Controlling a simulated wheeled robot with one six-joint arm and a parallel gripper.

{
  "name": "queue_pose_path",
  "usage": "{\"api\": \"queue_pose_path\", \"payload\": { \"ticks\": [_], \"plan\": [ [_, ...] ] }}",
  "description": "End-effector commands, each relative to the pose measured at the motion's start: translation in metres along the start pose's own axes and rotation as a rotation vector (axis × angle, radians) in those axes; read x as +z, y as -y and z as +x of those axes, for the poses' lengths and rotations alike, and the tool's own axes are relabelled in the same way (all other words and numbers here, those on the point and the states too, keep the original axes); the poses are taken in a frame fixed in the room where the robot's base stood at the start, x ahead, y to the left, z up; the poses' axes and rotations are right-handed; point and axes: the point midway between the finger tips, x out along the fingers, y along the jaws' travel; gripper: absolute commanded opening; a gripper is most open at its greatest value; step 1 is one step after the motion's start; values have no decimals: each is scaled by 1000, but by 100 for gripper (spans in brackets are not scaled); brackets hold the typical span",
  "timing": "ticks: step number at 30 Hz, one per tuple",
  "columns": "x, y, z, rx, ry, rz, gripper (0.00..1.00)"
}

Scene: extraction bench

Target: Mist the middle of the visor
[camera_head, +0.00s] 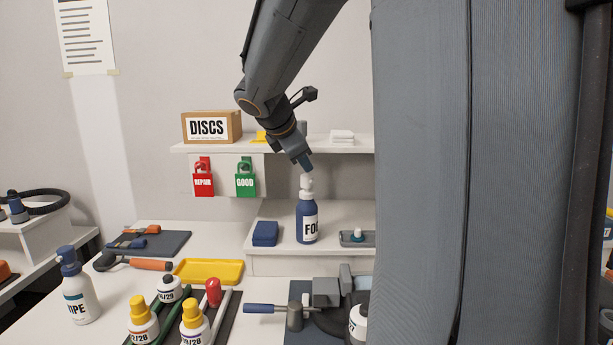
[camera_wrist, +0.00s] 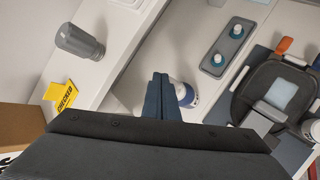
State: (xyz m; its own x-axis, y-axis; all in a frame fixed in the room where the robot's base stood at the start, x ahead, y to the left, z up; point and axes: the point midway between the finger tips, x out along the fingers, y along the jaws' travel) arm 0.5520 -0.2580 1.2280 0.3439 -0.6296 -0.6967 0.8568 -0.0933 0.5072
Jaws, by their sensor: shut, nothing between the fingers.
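The blue bottle labelled FOG (camera_head: 307,222), with a white pump top, stands upright on the low white shelf. In the wrist view the bottle (camera_wrist: 184,93) shows only partly, behind the fingers. My gripper (camera_head: 306,166) is shut and empty, pointing down just above the white pump top; I cannot tell whether it touches it. Its closed fingers also show in the wrist view (camera_wrist: 160,82). A dark rounded piece with a pale blue square, possibly the visor (camera_wrist: 270,88), lies at the right of the wrist view. In the head view my column hides most of that area.
A blue block (camera_head: 265,234) and a grey tray (camera_head: 358,239) flank the bottle. A DISCS box (camera_head: 212,127) stands on the upper shelf, with red (camera_head: 203,178) and green (camera_head: 245,178) tags hanging below. A WIPE bottle (camera_head: 78,290) and a yellow tray (camera_head: 208,271) are on the bench.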

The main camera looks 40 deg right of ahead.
Motion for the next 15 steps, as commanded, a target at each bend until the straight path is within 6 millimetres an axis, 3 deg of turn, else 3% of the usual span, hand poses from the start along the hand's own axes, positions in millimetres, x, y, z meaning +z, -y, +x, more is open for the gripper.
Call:
{"api": "queue_pose_path", "payload": {
  "ticks": [15],
  "plan": [
    [-3,3,4,0,0,0,0]
  ]
}}
